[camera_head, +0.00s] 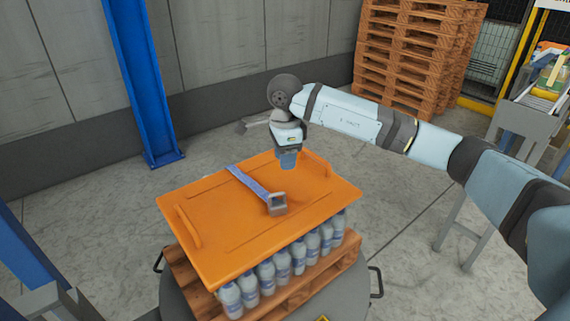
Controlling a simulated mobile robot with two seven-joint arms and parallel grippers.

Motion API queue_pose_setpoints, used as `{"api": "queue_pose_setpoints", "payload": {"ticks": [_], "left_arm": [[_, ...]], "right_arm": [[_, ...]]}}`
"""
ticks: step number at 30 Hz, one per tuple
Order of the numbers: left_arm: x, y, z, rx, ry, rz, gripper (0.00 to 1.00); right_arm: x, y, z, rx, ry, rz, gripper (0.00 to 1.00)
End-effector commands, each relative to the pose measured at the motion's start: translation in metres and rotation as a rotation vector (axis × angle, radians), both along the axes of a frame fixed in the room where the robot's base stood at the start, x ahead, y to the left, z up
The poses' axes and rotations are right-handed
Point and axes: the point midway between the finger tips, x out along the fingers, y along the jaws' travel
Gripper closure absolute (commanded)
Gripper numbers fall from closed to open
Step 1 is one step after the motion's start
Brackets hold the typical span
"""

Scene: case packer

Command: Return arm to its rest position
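My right arm comes in from the right side of the head view. It reaches over the far right part of an orange board (215,225), with its wrist bent down. My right gripper (288,160) points down at or just above the board near its far edge. It is small here, and I cannot tell whether its fingers are open or shut. A blue strap (248,182) with a grey buckle-like block (277,204) lies across the board, left of and nearer than the gripper. My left gripper is not in view.
The board lies on several bottles (283,266) standing on a wooden pallet (300,291), on a round grey base (185,297) with handles. A blue post (143,80) stands behind left. Stacked pallets (410,55) and a conveyor (540,100) stand behind right. Floor between is clear.

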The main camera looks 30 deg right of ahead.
Motion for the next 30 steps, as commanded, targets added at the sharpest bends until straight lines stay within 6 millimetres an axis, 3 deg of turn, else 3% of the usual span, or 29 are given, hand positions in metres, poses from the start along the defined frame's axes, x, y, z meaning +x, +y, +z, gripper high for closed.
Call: {"api": "queue_pose_setpoints", "payload": {"ticks": [12, 16, 20, 24, 30], "left_arm": [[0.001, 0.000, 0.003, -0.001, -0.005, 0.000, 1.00], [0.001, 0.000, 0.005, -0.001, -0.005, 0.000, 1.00], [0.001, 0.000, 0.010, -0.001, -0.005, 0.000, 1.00], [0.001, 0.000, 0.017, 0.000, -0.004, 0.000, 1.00], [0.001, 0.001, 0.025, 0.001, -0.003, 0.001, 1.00]], "right_arm": [[0.000, 0.001, -0.001, 0.003, 0.001, 0.001, 0.64], [-0.006, 0.020, -0.014, 0.077, 0.019, 0.011, 0.64], [-0.027, 0.075, -0.041, 0.298, 0.076, 0.013, 0.64], [-0.064, 0.152, -0.063, 0.661, 0.189, -0.054, 0.64], [-0.109, 0.231, -0.059, 1.154, 0.400, -0.293, 0.64]]}}
